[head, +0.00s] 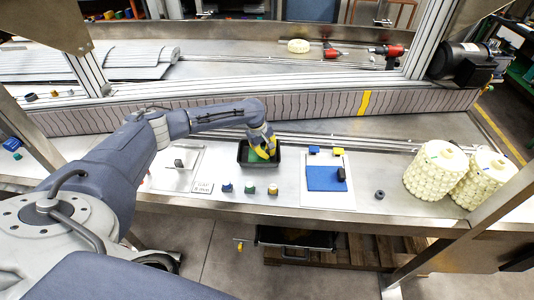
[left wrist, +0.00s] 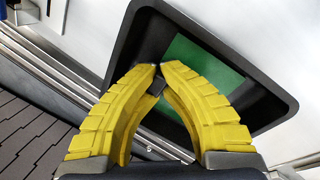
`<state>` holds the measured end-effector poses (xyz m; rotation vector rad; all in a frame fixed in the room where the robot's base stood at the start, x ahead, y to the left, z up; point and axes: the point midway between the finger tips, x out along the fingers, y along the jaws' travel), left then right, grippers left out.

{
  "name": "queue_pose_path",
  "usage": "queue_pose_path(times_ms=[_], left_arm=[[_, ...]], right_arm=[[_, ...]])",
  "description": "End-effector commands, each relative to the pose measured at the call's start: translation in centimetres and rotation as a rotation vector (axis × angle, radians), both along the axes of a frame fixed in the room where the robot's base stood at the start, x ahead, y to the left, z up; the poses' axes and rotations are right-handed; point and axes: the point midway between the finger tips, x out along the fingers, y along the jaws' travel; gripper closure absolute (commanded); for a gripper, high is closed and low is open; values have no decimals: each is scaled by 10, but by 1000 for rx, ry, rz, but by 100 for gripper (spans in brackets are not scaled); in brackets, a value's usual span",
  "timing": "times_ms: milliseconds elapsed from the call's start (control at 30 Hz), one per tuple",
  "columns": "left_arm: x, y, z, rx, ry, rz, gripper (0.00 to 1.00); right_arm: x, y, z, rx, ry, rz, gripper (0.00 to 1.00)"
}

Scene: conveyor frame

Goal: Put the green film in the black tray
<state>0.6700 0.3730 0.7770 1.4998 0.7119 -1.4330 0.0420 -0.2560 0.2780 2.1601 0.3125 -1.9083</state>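The black tray (head: 243,163) stands near the middle of the steel table and fills much of the left wrist view (left wrist: 134,42). The green film (head: 254,157) is inside the tray; in the left wrist view the film (left wrist: 205,62) shows behind my right-hand finger, partly covered. My left gripper (head: 264,147) reaches down into the tray. In the left wrist view its yellow fingers (left wrist: 160,72) are nearly together at the tips, with a small dark block between them that looks like the film's handle. Whether the film touches the tray floor is hard to tell. My right gripper is not in view.
Right of the tray, a blue film (head: 324,178) with a black block lies on a white sheet. A white sheet (head: 177,170) lies at left. Several small coloured pieces (head: 250,189) stand in front of the tray. Cream rolls (head: 436,172) stand at right; the conveyor (head: 300,106) runs behind.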

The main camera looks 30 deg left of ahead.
Motion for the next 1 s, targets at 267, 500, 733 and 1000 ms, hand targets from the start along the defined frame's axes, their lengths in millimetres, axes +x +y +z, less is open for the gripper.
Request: queue_pose_path(times_ms=[267, 500, 733, 1000], left_arm=[[0, 0, -1, 0, 0, -1, 100], [0, 0, -2, 0, 0, -1, 86], [0, 1, 1, 1, -1, -1, 86], [-5, 8, 36, 1, -3, -2, 86]], right_arm=[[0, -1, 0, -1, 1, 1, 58], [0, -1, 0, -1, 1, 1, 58], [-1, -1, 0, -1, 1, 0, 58], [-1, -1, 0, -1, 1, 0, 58]])
